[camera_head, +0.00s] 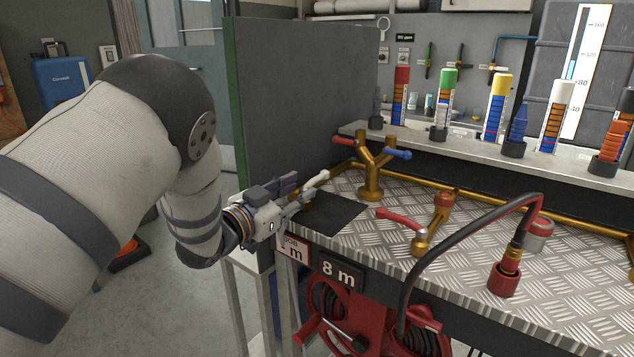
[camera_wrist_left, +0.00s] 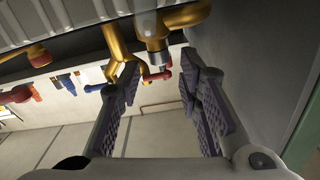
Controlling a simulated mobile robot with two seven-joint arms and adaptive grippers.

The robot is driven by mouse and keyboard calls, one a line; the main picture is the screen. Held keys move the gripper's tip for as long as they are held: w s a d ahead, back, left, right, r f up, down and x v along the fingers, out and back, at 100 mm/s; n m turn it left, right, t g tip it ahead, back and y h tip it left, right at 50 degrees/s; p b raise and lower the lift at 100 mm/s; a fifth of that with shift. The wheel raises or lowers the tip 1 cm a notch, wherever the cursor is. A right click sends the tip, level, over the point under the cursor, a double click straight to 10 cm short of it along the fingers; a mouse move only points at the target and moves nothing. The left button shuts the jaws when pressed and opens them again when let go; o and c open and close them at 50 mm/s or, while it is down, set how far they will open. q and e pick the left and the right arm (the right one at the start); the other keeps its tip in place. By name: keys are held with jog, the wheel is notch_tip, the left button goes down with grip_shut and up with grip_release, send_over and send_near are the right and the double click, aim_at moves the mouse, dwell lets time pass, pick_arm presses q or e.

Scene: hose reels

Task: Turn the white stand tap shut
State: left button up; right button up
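The white stand tap's white lever (camera_head: 317,182) shows in the head view at the left end of the metal bench. It points to the back right, and most of the tap's brass body is hidden behind my gripper. My left gripper (camera_head: 296,193) is right beside this tap, and its fingers overlap the near end of the lever. In the left wrist view the gripper (camera_wrist_left: 160,80) is open, with a gap between its fingers. A brass fitting with a pale collar (camera_wrist_left: 152,43) stands at the far end of that gap. I cannot tell whether a finger touches the lever. My right gripper is not in view.
A brass twin tap (camera_head: 370,180) with red and blue levers stands behind. A red-lever tap (camera_head: 422,240) and a black hose (camera_head: 425,258) are to the right. A grey panel (camera_head: 290,100) rises behind my gripper. Red reels (camera_head: 375,330) hang below the bench.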

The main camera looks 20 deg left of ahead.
aim_at(303, 187)
pick_arm(q)
jog(key=x, duration=0.5)
jog(key=shift+f+b, duration=0.35)
jog(key=shift+w+r, duration=0.2)
jog(key=shift+w, duration=0.1)
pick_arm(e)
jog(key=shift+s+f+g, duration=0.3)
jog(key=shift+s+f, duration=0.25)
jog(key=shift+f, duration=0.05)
pick_arm(q)
grip_shut()
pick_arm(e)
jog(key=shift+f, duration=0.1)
